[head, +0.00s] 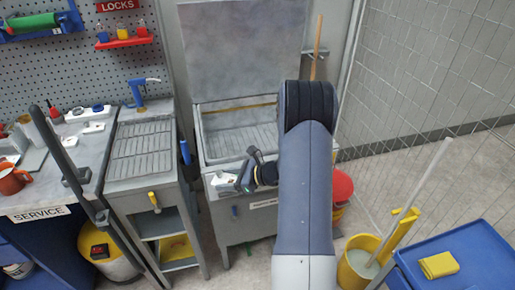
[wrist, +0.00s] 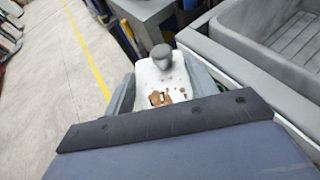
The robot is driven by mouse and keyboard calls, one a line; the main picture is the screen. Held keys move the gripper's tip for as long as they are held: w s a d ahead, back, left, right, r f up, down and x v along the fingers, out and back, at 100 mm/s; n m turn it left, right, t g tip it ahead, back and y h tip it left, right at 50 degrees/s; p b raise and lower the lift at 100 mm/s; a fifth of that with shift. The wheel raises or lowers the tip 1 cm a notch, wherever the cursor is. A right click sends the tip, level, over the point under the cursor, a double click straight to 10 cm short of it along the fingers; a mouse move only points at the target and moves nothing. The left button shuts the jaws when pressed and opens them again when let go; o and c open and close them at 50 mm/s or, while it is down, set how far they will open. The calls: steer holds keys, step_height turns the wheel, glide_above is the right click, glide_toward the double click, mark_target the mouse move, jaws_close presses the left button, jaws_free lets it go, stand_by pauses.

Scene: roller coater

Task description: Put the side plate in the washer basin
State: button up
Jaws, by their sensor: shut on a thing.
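The side plate (wrist: 150,76) is a white plate with brown stains and a grey knob on it. My gripper (wrist: 160,84) is shut on it, with a grey finger on each side. In the head view the plate (head: 222,181) shows as a small pale patch at my gripper (head: 240,180), in front of the basin's near rim. The washer basin (head: 203,130) is a grey tank with a ribbed floor and its lid raised. My arm hides its right part. In the wrist view the basin (wrist: 235,42) is at the upper right, beside the plate.
A drainboard bench (head: 145,145) with a blue tap stands left of the washer, beside the service bench (head: 75,190). A yellow bucket (head: 357,262) and a blue cart (head: 470,255) are at the lower right. A mesh fence (head: 430,70) bounds the right side.

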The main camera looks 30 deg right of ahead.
steer(key=w+d+r+m+t+h, duration=0.1)
steer(key=d, duration=0.4)
steer(key=w+d+r+m+h, duration=0.1)
steer(key=w+d, duration=0.1)
steer(key=d, duration=0.4)
steer(key=w+d+r+m+t+h, duration=0.1)
steer(key=w+d+r, duration=0.1)
steer(key=d, duration=0.4)
steer(key=shift+t, duration=0.3)
steer(key=shift+a, duration=0.1)
